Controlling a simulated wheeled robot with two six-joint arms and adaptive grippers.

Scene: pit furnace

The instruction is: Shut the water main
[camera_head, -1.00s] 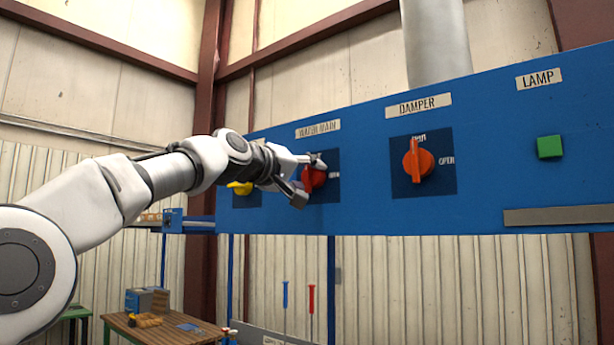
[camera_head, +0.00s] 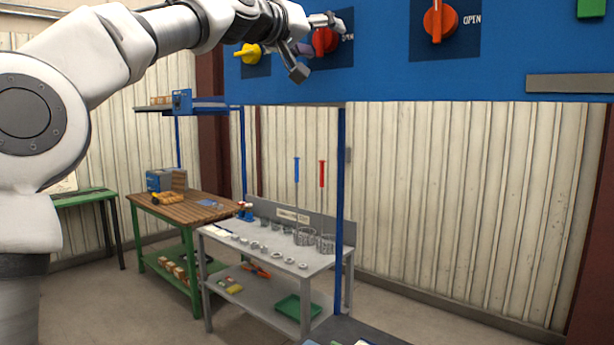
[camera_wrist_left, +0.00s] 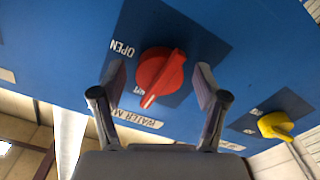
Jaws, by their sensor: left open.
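The red water main knob (camera_head: 325,41) is on a dark blue plate on the blue panel, partly hidden behind my left gripper (camera_head: 315,46) in the head view. In the left wrist view the knob (camera_wrist_left: 160,74) shows between the two fingers of my left gripper (camera_wrist_left: 161,80), which is open with a gap on both sides. The knob's ridge slants, its pale-marked end toward the "WATER MAIN" label (camera_wrist_left: 138,118). "OPEN" is printed off the knob's upper left there. Another word by the marked end is partly hidden. My right gripper is not in view.
A yellow knob (camera_head: 249,54) is left of the red one, and an orange damper knob (camera_head: 440,20) is right. A grey strip (camera_head: 570,83) and green button (camera_head: 591,8) are farther right. Below stand a grey bench (camera_head: 318,262) and wooden table (camera_head: 186,208).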

